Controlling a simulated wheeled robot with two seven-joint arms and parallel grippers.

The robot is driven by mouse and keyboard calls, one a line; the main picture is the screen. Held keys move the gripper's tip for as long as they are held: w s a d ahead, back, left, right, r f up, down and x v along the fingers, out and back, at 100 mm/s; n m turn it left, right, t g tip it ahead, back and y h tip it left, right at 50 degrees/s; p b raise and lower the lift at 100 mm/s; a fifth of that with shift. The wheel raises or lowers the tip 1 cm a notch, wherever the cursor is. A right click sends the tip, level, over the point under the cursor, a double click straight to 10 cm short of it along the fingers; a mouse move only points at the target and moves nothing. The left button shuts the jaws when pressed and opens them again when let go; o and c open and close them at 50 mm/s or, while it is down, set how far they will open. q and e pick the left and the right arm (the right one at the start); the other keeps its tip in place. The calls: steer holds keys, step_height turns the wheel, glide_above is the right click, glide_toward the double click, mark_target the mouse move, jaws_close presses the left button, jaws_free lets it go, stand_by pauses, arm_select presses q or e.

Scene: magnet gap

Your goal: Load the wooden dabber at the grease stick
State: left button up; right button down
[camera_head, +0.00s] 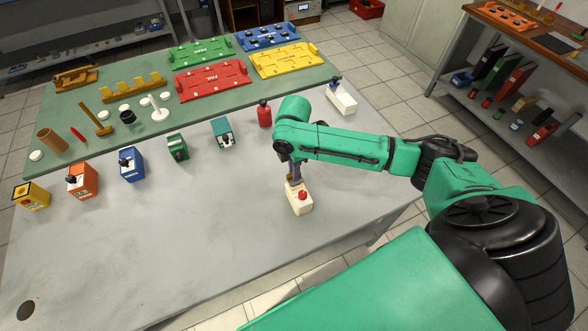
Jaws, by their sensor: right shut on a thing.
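My right gripper (292,171) points straight down over the front right part of the grey table. It is shut on a small brown wooden piece (292,183), which appears to be the dabber; the fingers and arm hide most of it. Just under it is a cream block (299,207) with a short red stub (302,195) on top, which looks like the grease stick. The wooden piece is right beside the stub in the picture; I cannot tell whether they touch. My left gripper is not in view.
Another white block (342,100) lies at the right edge. Coloured trays lie on the green mat (140,85). The front left table (140,260) is clear.

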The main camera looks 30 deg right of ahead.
steer(key=shift+f, duration=0.4)
steer(key=shift+p, duration=0.3)
stand_by(1.5)
step_height(320, 180, up, 7)
steer(key=p, duration=0.8)
steer(key=shift+r+p, duration=0.1)
steer(key=shift+p, duration=0.25)
stand_by(0.5)
